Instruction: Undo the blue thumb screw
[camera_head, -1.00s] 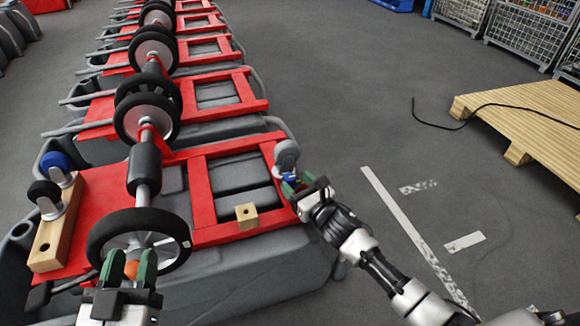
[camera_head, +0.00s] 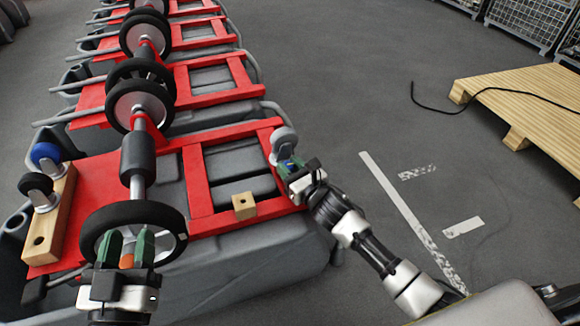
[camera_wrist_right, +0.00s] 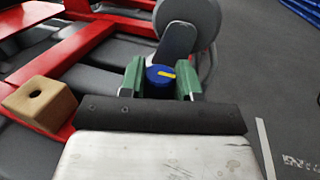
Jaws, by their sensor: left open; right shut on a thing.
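In the head view the right gripper (camera_head: 291,172) hides most of the screw. My left gripper (camera_head: 128,250) is open in front of the nearest black-rimmed wheel, with an orange knob (camera_head: 127,260) seen between its fingers.
A wooden block with a hole (camera_head: 244,206) sits on the red frame (camera_head: 197,195). A wooden holder (camera_head: 50,225) with two casters, one blue and one black, is at left. A wooden pallet (camera_head: 520,100) with a black cable lies at right. Open floor lies between.

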